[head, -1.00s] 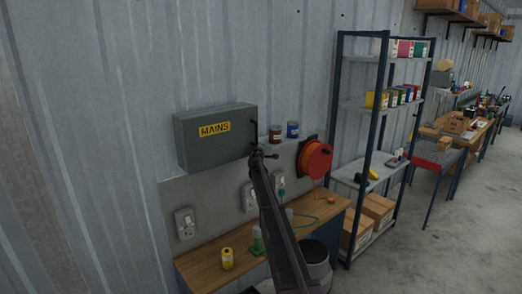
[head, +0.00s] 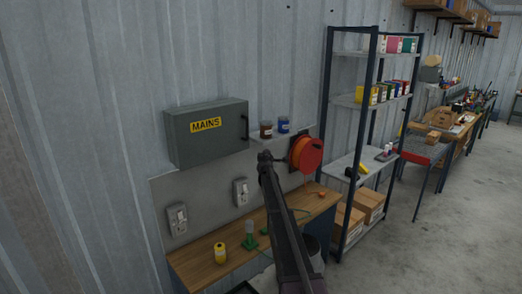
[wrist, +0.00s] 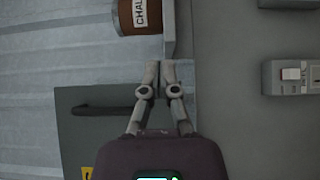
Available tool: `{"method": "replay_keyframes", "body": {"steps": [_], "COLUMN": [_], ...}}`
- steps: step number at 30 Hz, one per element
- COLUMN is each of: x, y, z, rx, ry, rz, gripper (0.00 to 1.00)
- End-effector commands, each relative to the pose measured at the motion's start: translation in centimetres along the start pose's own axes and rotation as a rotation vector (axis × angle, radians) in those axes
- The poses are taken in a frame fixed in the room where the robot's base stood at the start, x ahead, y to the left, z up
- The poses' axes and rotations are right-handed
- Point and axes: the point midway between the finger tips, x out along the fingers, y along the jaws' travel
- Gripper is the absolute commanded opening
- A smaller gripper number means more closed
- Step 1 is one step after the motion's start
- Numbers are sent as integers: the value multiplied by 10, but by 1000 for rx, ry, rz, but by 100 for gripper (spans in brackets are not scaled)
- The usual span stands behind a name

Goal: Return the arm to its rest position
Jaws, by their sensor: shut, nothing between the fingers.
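My arm (head: 285,235) reaches up from the bottom of the head view, with my gripper (head: 264,155) at its far end. In the head view the gripper lies just right of the grey MAINS box (head: 208,135) and below the small wall shelf. In the wrist view the two fingers (wrist: 160,68) are together with nothing between them. The box's dark handle (wrist: 98,108) shows left of the fingers there, and the box door looks shut. Whether the fingers touch anything cannot be told.
An orange cable reel (head: 306,154), wall sockets (head: 176,218) and two jars (head: 283,125) are close by. A metal rack (head: 365,100) stands right. Open floor (head: 430,240) lies further right.

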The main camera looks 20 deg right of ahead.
Motion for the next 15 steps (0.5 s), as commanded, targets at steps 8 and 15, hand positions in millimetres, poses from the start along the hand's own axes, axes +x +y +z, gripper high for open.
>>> {"method": "replay_keyframes", "body": {"steps": [8,15], "x": [-8,-7], "y": [0,0], "z": [7,6], "rx": [0,0], "ry": [1,1], "rz": [0,0], "gripper": [0,0]}}
